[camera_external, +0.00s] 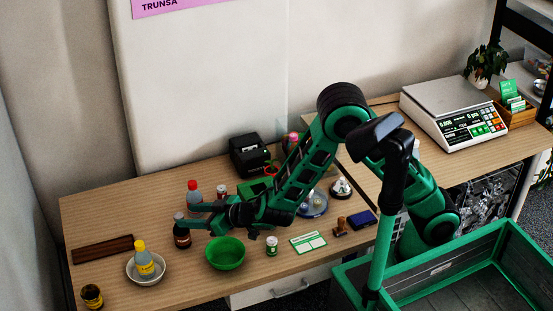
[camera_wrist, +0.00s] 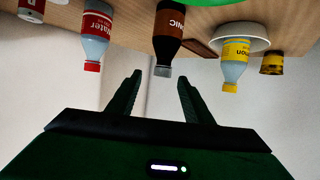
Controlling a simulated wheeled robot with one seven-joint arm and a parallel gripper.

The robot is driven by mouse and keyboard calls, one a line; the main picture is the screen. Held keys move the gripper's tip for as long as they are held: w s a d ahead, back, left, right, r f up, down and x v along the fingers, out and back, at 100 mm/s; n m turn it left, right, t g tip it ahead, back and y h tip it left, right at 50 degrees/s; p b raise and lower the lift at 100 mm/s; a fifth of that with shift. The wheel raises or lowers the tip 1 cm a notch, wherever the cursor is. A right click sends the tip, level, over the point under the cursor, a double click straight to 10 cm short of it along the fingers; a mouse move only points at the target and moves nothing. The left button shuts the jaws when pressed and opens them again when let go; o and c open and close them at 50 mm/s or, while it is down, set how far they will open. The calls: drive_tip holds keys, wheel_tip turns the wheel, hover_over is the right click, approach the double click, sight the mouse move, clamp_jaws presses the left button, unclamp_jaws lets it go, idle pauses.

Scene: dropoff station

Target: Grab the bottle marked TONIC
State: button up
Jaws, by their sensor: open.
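The TONIC bottle (camera_external: 182,234) is dark brown with a grey cap and stands upright on the table. It also shows in the wrist view (camera_wrist: 169,28), where the picture is upside down and the label reads "NIC", the rest being out of sight. My gripper (camera_external: 192,216) is open, level and empty, reaching left over the table at about the height of the bottle's top. In the wrist view its two fingers (camera_wrist: 160,80) point at the bottle, whose cap lies in the gap between the tips. I cannot tell whether a fingertip touches it.
A red-capped Water bottle (camera_wrist: 96,35) stands close by. A yellow bottle (camera_external: 143,260) sits in a white bowl (camera_external: 133,278), left of the TONIC bottle. A green bowl (camera_external: 225,256) stands to the right, below my wrist. A brown bar (camera_external: 103,249) lies at the left.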

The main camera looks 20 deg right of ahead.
sight(178, 215)
drive_tip(key=shift+x, duration=2.7)
drive_tip(key=shift+s+a+f, duration=0.1)
clamp_jaws()
